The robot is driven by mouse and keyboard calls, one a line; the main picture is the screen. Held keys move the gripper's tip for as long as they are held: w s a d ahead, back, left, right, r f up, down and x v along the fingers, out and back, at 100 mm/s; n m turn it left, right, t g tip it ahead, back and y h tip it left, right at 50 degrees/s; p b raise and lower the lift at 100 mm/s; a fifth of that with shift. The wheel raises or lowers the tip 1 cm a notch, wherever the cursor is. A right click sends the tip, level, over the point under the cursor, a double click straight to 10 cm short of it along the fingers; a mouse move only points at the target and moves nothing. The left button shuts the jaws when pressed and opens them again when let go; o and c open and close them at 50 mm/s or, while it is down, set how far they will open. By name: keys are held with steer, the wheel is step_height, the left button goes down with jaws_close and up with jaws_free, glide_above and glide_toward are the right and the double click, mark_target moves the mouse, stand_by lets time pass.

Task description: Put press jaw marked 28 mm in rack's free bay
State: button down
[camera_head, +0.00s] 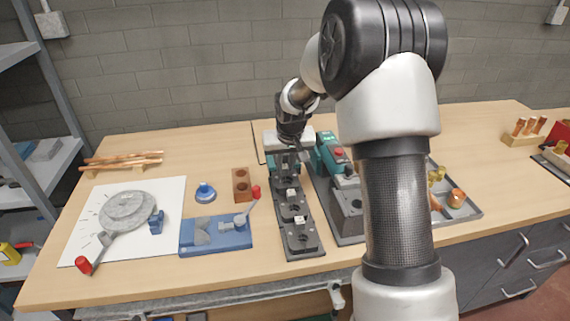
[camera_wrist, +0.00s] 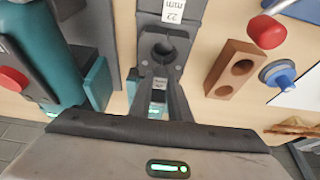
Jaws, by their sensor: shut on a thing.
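The dark jaw rack (camera_head: 303,252) runs front to back on the bench. Two white labels show on it in the head view; the wrist view shows a 22 mm label (camera_wrist: 173,11). My gripper (camera_head: 287,163) is over the rack's far end, fingers down. In the wrist view my gripper (camera_wrist: 161,98) is shut on a dark grey press jaw (camera_wrist: 164,48) with a round opening and a small label, too blurred to read. The far bay is hidden under my gripper. I cannot tell whether the held jaw touches the rack.
A teal press tool (camera_head: 332,152) stands close at the rack's right. A wooden block with two holes (camera_head: 241,185) and a blue fixture (camera_head: 217,236) with a red-knobbed lever are at its left. My arm hides part of the grey tray (camera_head: 470,207).

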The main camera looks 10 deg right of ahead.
steer(key=shift+f+b, duration=0.45)
steer(key=shift+f, duration=0.15)
steer(key=c, duration=1.6)
jaws_free()
steer(key=shift+o, duration=0.2)
steer(key=p+v, duration=0.2)
steer(key=v, duration=1.5)
steer(key=s+r+p, duration=0.6)
steer(key=s+r, duration=0.7)
steer(key=s, duration=0.2)
steer(key=s+r+t+p, duration=0.1)
steer(key=s+p, duration=0.2)
steer(key=s, duration=1.1)
steer(key=shift+s+r+p, duration=0.25)
steer(key=shift+s+p, duration=0.05)
steer(key=shift+p, duration=0.05)
